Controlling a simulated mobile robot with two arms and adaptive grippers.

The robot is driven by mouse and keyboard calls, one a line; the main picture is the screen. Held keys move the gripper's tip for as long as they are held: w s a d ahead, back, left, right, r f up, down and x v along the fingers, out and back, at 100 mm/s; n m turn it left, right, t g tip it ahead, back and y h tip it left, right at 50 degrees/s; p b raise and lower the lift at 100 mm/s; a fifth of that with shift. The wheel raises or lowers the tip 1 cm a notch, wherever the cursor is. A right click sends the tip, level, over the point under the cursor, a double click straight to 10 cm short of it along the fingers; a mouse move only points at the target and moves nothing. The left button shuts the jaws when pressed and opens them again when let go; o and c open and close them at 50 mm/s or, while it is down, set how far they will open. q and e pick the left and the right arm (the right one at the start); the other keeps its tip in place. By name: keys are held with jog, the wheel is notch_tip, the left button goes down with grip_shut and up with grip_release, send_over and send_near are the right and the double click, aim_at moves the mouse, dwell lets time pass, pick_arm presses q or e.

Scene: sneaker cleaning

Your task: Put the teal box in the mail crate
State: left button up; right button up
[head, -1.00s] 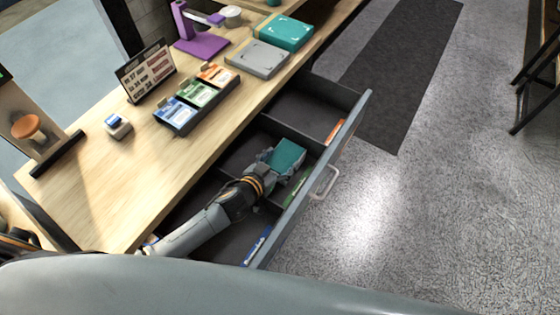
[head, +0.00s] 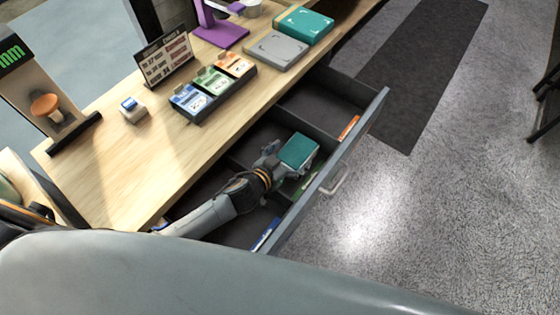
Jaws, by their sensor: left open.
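A small teal box (head: 299,151) is in the middle section of the open drawer under the counter. My left gripper (head: 279,158) reaches into that section from the left. It is open, with its fingers right at the near left side of the box. I cannot tell whether they touch it. The box's top face shows clearly; its lower part is hidden. My right gripper is not in view. I see no mail crate in this view.
The open drawer (head: 337,158) has dividers and coloured labels inside its front. On the counter (head: 140,180) are a card tray (head: 214,86), a grey flat box (head: 277,50), a larger teal flat box (head: 305,24), a sign (head: 165,57) and a purple stand (head: 220,32). Open floor lies right.

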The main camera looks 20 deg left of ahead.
pick_arm(q)
jog(key=v, duration=1.1)
jog(key=shift+s, duration=0.1)
